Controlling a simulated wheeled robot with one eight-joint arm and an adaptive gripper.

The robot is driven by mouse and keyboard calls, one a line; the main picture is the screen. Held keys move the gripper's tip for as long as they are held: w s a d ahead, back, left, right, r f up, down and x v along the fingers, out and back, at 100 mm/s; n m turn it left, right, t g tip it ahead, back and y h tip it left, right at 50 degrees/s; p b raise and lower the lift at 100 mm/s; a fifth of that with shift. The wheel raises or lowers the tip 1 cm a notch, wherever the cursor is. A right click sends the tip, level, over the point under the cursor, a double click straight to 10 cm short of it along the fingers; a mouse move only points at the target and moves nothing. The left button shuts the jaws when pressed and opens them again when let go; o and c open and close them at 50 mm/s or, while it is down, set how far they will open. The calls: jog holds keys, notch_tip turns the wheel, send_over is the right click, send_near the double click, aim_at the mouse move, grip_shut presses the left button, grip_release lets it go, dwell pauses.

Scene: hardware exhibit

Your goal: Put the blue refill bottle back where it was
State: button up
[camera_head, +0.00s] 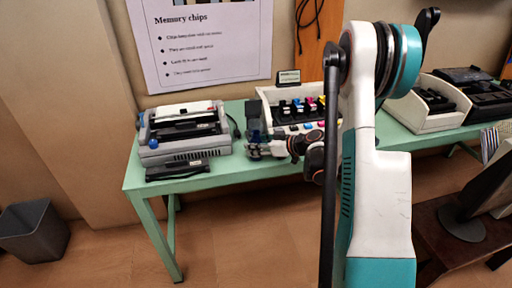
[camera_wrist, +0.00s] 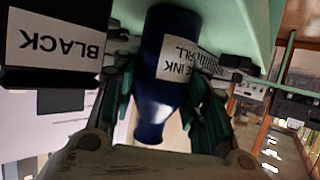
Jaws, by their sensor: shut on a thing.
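The blue refill bottle (camera_wrist: 160,30) is dark blue with a white ink refill label, partly readable. In the wrist view it appears upside down, its narrower end toward my wrist. My gripper (camera_wrist: 160,98) is shut on it, one green-black finger on each side. The bottle is too small and dark there to make out clearly. I cannot tell whether its far end touches the tabletop.
A dark block labelled BLACK (camera_wrist: 55,45) is close beside the bottle in the wrist view. The white tray (camera_head: 266,97) holds colored cartridges. A grey machine (camera_head: 183,135) stands left on the green table (camera_head: 150,178). A black bar (camera_head: 178,170) lies before it.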

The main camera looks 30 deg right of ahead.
jog(key=o, duration=1.1)
jog(key=shift+s+r, duration=0.15)
jog(key=shift+r, duration=0.05)
jog(key=p+v, duration=0.4)
jog(key=v, duration=0.7)
jog(key=shift+s+d, duration=0.25)
jog(key=shift+s, duration=0.05)
